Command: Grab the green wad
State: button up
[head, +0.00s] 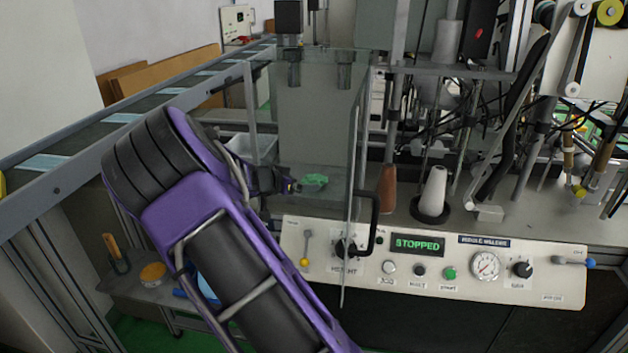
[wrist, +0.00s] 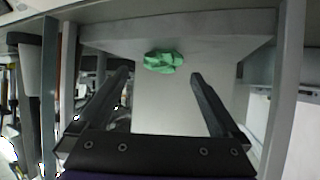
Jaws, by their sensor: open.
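The green wad (head: 314,180) is a small crumpled piece lying on a grey surface inside the machine, behind a clear guard panel (head: 310,95). In the wrist view the green wad (wrist: 163,62) sits ahead of and between the two fingers, near the top middle. My gripper (head: 290,187) is at the left of the wad in the head view, with a short gap to it. In the wrist view my gripper (wrist: 160,82) has its fingers wide apart with nothing between them. My purple arm covers part of the machine's left side.
A clear guard door with a black handle (head: 372,225) stands just right of the wad. The control panel (head: 430,265) below reads STOPPED. A conveyor (head: 110,120) with pale blue masks runs along the left. A white cone spool (head: 434,192) stands farther right.

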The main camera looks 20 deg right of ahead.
aim_at(310, 181)
jog(key=x, duration=0.3)
jog(key=p+x, duration=0.1)
jog(key=x, duration=0.3)
jog(key=shift+w+d, duration=0.15)
jog(key=shift+w, duration=0.25)
